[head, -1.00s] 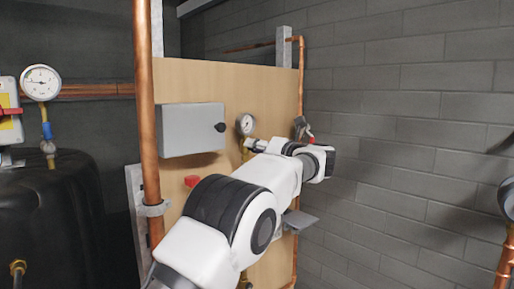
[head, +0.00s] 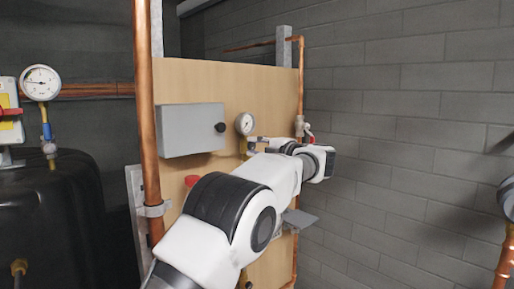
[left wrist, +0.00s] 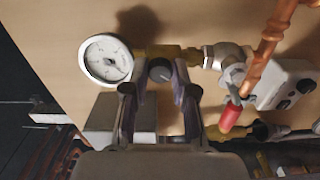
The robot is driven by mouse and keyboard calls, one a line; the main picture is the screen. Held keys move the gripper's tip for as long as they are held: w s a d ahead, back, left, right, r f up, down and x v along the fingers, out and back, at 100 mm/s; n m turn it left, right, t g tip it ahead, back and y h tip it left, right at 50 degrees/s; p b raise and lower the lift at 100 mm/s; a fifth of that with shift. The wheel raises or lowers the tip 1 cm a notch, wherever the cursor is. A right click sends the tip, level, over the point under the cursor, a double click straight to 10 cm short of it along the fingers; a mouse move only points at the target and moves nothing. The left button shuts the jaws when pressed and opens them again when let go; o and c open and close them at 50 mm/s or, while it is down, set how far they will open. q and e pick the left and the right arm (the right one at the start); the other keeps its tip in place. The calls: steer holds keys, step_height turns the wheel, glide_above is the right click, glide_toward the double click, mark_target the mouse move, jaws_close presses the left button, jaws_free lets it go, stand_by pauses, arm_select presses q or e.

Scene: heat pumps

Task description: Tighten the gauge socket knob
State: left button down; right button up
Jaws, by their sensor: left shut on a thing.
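The gauge socket knob (left wrist: 160,70) is a small grey round knob on the brass fitting (left wrist: 153,51), just right of the round white gauge (left wrist: 107,60) in the left wrist view. My left gripper (left wrist: 160,85) has one finger on each side of the knob and is shut on it. In the head view, the gauge (head: 245,124) hangs on the wooden panel, and my left gripper (head: 256,144) reaches the panel just below and right of it. The knob is too small and covered to make out there. My right gripper is not in view.
A grey box (head: 190,130) with a black knob is left of the gauge. A copper pipe (head: 146,120) stands in front of the panel's left side. A red-handled valve (left wrist: 231,115) and copper pipe (left wrist: 268,50) are close right of the gripper. Brick wall stands at right.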

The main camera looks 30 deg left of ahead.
arm_select(q)
steer(key=m, duration=0.5)
steer(key=shift+r+m, duration=0.2)
steer(key=shift+m, duration=0.1)
steer(key=m, duration=0.4)
steer(key=shift+r+m, duration=0.1)
steer(key=shift+m, duration=0.3)
steer(key=c, duration=1.1)
jaws_free()
steer(key=shift+o, duration=0.8)
steer(key=shift+a, duration=0.15)
steer(key=shift+a+f, duration=0.1)
steer(key=shift+f, duration=0.1)
steer(key=v, duration=1.2)
